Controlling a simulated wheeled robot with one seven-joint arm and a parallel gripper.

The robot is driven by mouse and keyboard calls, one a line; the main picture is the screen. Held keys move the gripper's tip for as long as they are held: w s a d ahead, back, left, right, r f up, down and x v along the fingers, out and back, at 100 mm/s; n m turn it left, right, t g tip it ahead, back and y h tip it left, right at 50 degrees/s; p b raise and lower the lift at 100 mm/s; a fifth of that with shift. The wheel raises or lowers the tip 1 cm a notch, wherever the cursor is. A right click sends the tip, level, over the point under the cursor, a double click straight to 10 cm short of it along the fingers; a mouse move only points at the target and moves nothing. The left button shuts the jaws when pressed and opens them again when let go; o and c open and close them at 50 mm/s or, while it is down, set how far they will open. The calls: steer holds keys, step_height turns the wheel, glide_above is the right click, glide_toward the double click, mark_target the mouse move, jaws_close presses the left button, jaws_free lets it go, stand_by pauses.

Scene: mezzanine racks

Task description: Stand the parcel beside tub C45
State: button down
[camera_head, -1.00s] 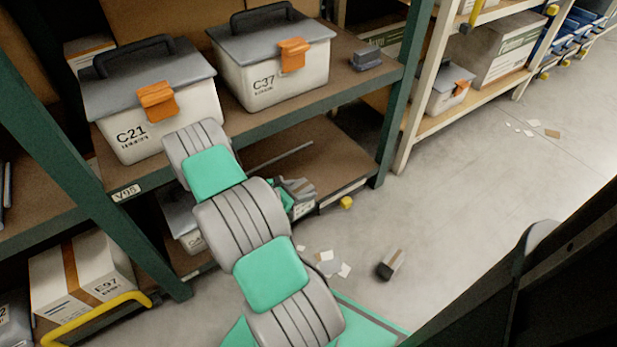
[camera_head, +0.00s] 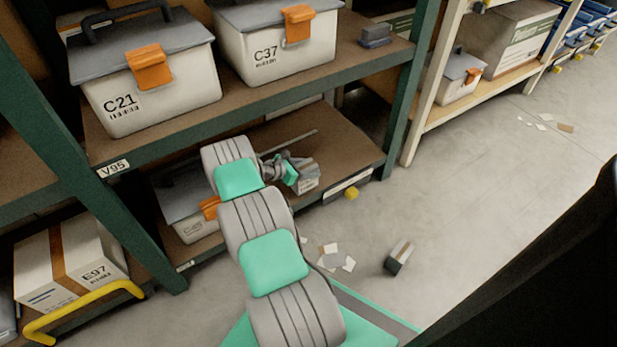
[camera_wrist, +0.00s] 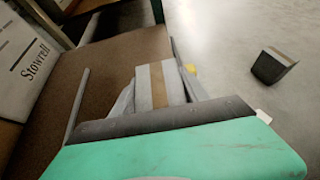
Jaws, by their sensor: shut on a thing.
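Tub C45 (camera_head: 188,218) is a pale tub with a grey lid and orange latch on the lower shelf (camera_head: 345,150), left of my arm, which partly covers it; its label is hard to read. The parcel (camera_head: 308,178) is a small grey box; the wrist view shows the parcel (camera_wrist: 158,84) with a brown tape stripe. My gripper (camera_head: 292,172) is shut on the parcel, one finger on each side. It holds it at the lower shelf's front, right of the tub with a gap. I cannot tell whether the parcel touches the shelf.
A thin rod (camera_head: 290,140) lies on the lower shelf behind the parcel. Tubs C21 (camera_head: 150,75) and C37 (camera_head: 280,50) stand on the shelf above. A green upright (camera_head: 408,95) bounds the bay at right. A dark box (camera_head: 399,258) and paper scraps lie on the floor.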

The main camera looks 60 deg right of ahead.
step_height(320, 180, down, 2)
steer(key=shift+f, duration=0.1)
steer(key=shift+f+b, duration=0.15)
steer(key=shift+b, duration=0.2)
steer(key=c, duration=0.6)
jaws_free()
steer(key=shift+a, duration=0.1)
steer(key=shift+r, duration=0.2)
steer(key=p+v, duration=0.3)
steer(key=v, duration=0.4)
steer(key=shift+a, duration=0.25)
